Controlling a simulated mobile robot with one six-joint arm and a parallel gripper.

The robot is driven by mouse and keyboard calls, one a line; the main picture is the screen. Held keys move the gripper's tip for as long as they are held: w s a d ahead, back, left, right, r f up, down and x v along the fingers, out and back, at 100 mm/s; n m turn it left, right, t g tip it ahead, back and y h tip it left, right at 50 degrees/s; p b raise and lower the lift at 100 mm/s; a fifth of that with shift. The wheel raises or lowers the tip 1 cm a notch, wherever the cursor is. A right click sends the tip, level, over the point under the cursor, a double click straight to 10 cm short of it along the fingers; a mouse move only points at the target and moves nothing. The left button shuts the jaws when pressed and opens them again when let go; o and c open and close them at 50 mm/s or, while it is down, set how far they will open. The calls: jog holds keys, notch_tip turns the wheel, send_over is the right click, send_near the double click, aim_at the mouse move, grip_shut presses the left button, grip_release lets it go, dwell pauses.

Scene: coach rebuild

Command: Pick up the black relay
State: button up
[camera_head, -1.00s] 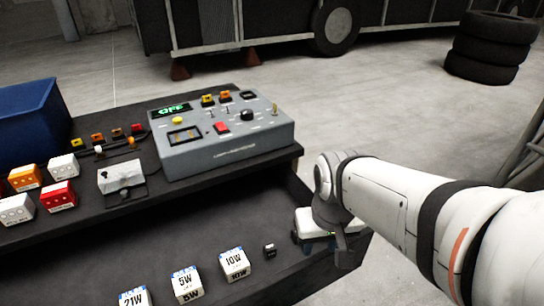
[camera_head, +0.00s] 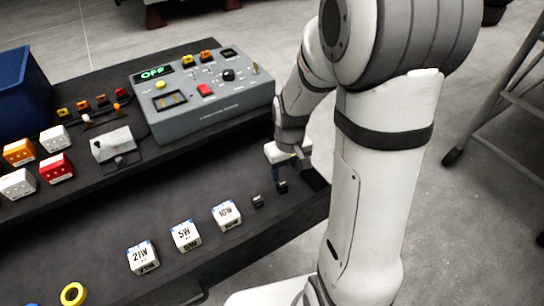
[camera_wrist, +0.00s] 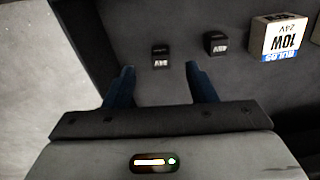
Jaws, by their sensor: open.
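Two small black cube-shaped relays sit on the dark lower bench surface. In the wrist view one relay (camera_wrist: 160,57) lies just ahead of the fingertips, in line with the gap between them. The other relay (camera_wrist: 215,43) lies to its right, beyond the right fingertip; it also shows in the head view (camera_head: 258,201). Small white print shows on both. My gripper (camera_wrist: 160,69) is open and empty, with its two dark blue fingers apart. In the head view my gripper (camera_head: 286,170) is low at the right end of the bench, where it partly hides the nearer relay.
White boxes marked 10W (camera_head: 227,216), 5W (camera_head: 186,236) and 21W (camera_head: 143,257) stand left of the relays. A grey control box (camera_head: 205,112) reading OFF stands on the raised shelf behind. The bench's right edge is close to my gripper.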

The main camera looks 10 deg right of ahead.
aim_at(284, 185)
jog(key=f, duration=0.3)
jog(key=w+f, duration=0.1)
jog(key=f, duration=0.5)
jog(key=shift+w+a+b, duration=0.1)
jog(key=shift+w+b, duration=0.1)
jog(key=shift+b, duration=0.1)
jog(key=shift+c, duration=0.3)
jog(key=c, duration=1)
